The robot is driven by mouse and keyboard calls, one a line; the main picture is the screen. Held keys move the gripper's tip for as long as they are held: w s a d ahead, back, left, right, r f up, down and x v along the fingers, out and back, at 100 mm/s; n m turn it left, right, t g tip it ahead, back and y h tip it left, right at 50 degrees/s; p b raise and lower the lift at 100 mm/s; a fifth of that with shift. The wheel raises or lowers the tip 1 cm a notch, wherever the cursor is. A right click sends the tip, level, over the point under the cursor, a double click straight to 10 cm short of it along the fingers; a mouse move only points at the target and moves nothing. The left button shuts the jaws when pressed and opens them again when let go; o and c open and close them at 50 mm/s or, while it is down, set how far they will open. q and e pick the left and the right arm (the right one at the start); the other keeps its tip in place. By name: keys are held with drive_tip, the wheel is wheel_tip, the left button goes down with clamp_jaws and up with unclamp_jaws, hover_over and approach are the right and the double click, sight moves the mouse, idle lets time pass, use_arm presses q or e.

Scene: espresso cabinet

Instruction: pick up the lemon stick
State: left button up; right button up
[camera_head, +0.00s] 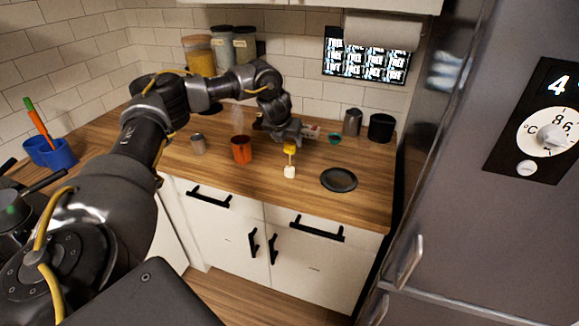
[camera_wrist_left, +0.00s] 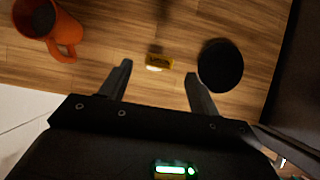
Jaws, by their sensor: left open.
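The lemon stick appears to be the small yellow piece (camera_head: 290,149) close under my left gripper, with a pale block (camera_head: 290,171) just below it in the head view. I cannot tell whether the two are joined. In the left wrist view the yellow piece (camera_wrist_left: 159,62) lies between the fingertips in the picture, beyond them, with a bright lower edge. My left gripper (camera_head: 300,134) is over the counter; in its wrist view the fingers (camera_wrist_left: 157,72) are spread apart with nothing held. My right gripper is not in view.
An orange mug (camera_head: 241,150) stands left of the yellow piece, a metal cup (camera_head: 198,144) further left. A dark round plate (camera_head: 339,180) lies to the right. A green bowl (camera_head: 334,138), grey canister (camera_head: 352,121) and black canister (camera_head: 381,127) stand behind. The fridge (camera_head: 480,210) bounds the right.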

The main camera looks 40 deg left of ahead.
sight(289, 144)
use_arm(q)
drive_tip(key=shift+w+f+p, duration=0.1)
drive_tip(key=shift+f+p, duration=0.05)
drive_tip(key=shift+p, duration=0.2)
drive_tip(key=p+x, duration=0.2)
drive_tip(key=x, duration=0.3)
drive_tip(key=shift+w+a, duration=0.1)
drive_tip(key=shift+a, duration=0.05)
drive_tip(key=shift+c, duration=0.9)
drive_tip(key=c, duration=1.1)
drive_tip(key=shift+c, duration=0.2)
